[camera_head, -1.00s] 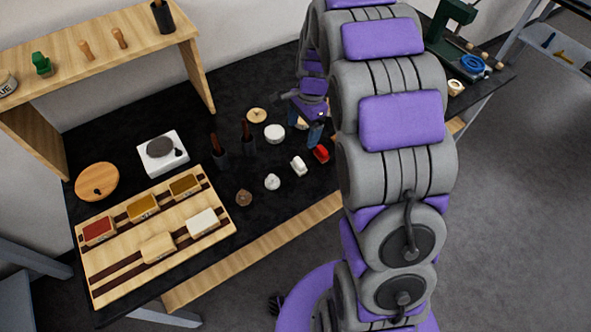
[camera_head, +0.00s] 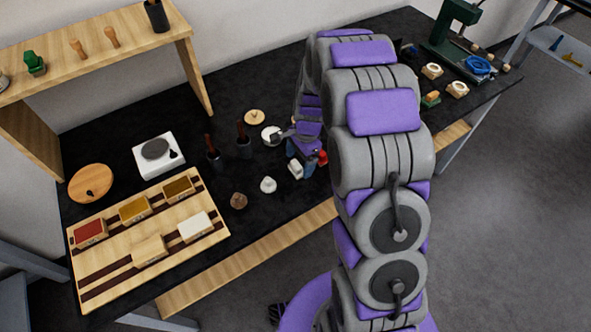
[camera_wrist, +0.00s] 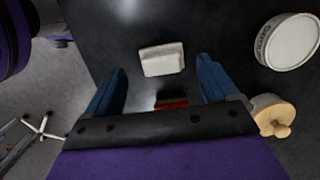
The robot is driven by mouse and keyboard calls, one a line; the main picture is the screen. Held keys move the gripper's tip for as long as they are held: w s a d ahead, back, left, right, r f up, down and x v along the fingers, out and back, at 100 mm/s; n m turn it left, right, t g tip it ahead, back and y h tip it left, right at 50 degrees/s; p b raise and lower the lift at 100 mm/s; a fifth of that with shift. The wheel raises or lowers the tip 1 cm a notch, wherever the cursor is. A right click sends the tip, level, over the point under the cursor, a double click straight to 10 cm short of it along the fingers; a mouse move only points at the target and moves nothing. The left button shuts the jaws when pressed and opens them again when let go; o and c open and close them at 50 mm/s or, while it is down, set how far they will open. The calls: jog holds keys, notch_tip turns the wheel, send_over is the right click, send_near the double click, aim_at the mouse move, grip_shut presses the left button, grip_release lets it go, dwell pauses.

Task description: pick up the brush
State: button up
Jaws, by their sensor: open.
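My gripper (camera_head: 299,160) is open and low over the dark bench, by a small white block (camera_head: 295,170) and a red item (camera_head: 323,157). In the wrist view, the white block (camera_wrist: 162,60) lies between and just beyond the open blue fingertips (camera_wrist: 161,68). The red item (camera_wrist: 171,103) shows between the fingers, mostly hidden by the gripper body. I cannot tell for certain which thing is the brush. Two brown-handled tools, possibly brushes, stand in dark holders (camera_head: 214,158) (camera_head: 244,150) left of the gripper. Nothing is held.
A white round tin (camera_wrist: 290,42) and wooden knobbed lid (camera_wrist: 274,116) lie right in the wrist view. A white hotplate (camera_head: 158,156), striped board with colored trays (camera_head: 92,288) and wooden shelf (camera_head: 100,35) stand left. A green press (camera_head: 455,32) stands at the far right.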

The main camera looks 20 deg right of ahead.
aim_at(294, 164)
jog(key=f, duration=0.3)
jog(key=shift+d+b, duration=0.2)
jog(key=shift+b, duration=0.15)
jog(key=shift+a+f, duration=0.15)
jog(key=shift+a, duration=1.1)
jog(key=shift+c, duration=0.6)
jog(key=shift+a, duration=0.1)
jog(key=shift+c, duration=0.6)
jog(key=shift+d, duration=1.15)
jog(key=c, duration=0.6)
jog(key=shift+c, duration=0.8)
jog(key=shift+a, duration=0.25)
jog(key=shift+c, duration=0.7)
jog(key=shift+a, duration=0.7)
jog(key=shift+d+r, duration=0.3)
jog(key=shift+r, duration=0.15)
jog(key=r, duration=0.1)
jog(key=d+r+p, duration=0.1)
jog(key=shift+r, duration=0.35)
jog(key=s, duration=0.1)
jog(key=s+d+p, duration=0.1)
jog(key=s, duration=0.3)
jog(key=shift+d+r, duration=0.4)
jog(key=s+d+p, duration=0.2)
jog(key=s+d, duration=0.3)
jog(key=s, duration=0.3)
jog(key=shift+s+d+r, duration=0.2)
jog(key=shift+d+r, duration=0.15)
jog(key=shift+d, duration=0.05)
